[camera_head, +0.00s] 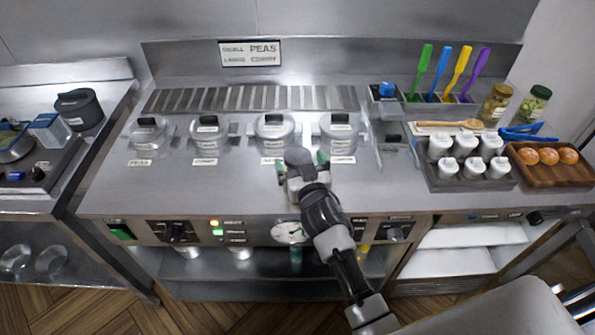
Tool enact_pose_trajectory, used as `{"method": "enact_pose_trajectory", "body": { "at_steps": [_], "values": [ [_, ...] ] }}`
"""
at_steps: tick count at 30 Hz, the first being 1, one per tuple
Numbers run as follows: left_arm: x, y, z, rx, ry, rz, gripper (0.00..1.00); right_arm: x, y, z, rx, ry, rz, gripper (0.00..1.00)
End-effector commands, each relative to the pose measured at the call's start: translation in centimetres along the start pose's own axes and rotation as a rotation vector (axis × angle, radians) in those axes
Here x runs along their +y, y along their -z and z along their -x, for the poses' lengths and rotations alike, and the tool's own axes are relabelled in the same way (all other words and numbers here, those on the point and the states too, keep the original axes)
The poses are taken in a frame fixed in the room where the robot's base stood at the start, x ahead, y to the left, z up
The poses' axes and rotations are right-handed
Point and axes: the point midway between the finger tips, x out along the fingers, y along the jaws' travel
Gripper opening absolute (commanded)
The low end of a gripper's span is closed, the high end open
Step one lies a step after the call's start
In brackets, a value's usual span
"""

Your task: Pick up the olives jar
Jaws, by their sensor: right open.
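Two lidded glass jars stand side by side at the back right of the counter. One jar (495,103) has a yellow-brown filling and a pale label. The other jar (534,104), to its right, is full of green pieces and has a green lid. The labels are too small to read, so I cannot tell for sure which is the olives jar; the green filling looks more like olives. My right gripper (300,163) is open and empty above the middle of the counter, in front of the lidded pots and far left of both jars. My left gripper is out of view.
A wooden spoon (462,124) and blue tongs (527,133) lie before the jars. Nearer are a rack of white shakers (443,183) and a wooden tray of buns (568,179). Colored utensils (459,66) stand left of the jars. The counter's front left is clear.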

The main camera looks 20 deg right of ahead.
Motion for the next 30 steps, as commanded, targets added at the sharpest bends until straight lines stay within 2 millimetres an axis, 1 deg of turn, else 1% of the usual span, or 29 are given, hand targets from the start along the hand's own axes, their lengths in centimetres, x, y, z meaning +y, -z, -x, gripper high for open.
{"method": "enact_pose_trajectory", "body": {
  "at_steps": [1,5,13,30],
  "values": [
    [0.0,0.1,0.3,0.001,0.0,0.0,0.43,0.0,0.2,-0.8,0.001,0.0,0.001,1.0],
    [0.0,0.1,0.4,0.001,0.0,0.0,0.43,0.0,0.1,-2.0,0.0,-0.001,0.001,1.0],
    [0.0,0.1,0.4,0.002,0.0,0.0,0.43,0.0,0.0,-2.2,0.0,-0.001,0.001,1.0],
    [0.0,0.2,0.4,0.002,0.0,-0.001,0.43,0.0,0.0,-2.1,0.0,-0.001,0.001,0.13]
  ]
}}
